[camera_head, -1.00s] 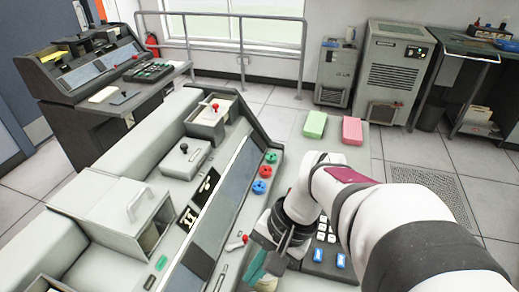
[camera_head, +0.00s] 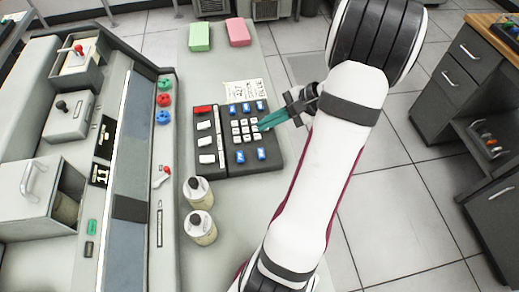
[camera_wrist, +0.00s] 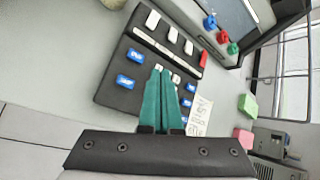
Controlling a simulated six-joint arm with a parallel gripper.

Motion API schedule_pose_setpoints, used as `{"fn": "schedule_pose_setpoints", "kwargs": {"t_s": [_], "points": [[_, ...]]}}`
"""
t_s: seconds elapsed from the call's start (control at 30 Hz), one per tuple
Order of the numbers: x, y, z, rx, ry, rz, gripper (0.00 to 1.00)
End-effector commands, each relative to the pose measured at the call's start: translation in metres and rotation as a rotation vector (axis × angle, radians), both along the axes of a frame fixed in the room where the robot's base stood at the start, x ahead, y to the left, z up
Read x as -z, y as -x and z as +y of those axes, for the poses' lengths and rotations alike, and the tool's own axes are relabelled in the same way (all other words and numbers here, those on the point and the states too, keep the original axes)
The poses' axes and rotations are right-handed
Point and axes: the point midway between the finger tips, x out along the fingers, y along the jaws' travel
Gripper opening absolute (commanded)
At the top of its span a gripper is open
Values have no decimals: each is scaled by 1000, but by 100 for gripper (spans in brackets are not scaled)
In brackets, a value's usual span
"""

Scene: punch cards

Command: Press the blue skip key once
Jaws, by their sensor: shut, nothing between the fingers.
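A dark key panel (camera_head: 267,168) lies on the pale desk, with white keys and several blue keys. Blue keys stand in a row at its far edge, one of them here (camera_head: 247,107), and two blue keys (camera_head: 240,156) (camera_head: 261,153) stand near its front edge. The key labels are too small to tell which is skip. My gripper (camera_head: 260,126) has green fingers, shut and empty, with tips over the white key block. In the wrist view my gripper (camera_wrist: 162,70) lies between the blue pair (camera_wrist: 124,81) (camera_wrist: 135,55) and the other blue keys (camera_wrist: 190,87). Contact cannot be told.
A red key (camera_head: 204,109) and white keys line the panel's left side. Two pale jars (camera_head: 201,228) stand in front. A paper note (camera_head: 242,92) lies behind the panel, with green (camera_head: 200,37) and pink (camera_head: 237,32) blocks farther back. The console (camera_head: 130,180) borders the left.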

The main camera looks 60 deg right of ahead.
Motion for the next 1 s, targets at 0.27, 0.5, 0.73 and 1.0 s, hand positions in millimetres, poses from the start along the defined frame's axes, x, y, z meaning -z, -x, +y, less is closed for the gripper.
{"fn": "schedule_pose_setpoints", "kwargs": {"t_s": [0.27, 0.5, 0.73, 1.0], "points": [[17, 0, 1, -2, -3, 1, 0], [54, 0, 1, -2, -3, 1, 0], [80, 0, 1, -2, -2, 1, 0], [88, 0, 1, -2, 1, 1, 0]]}}
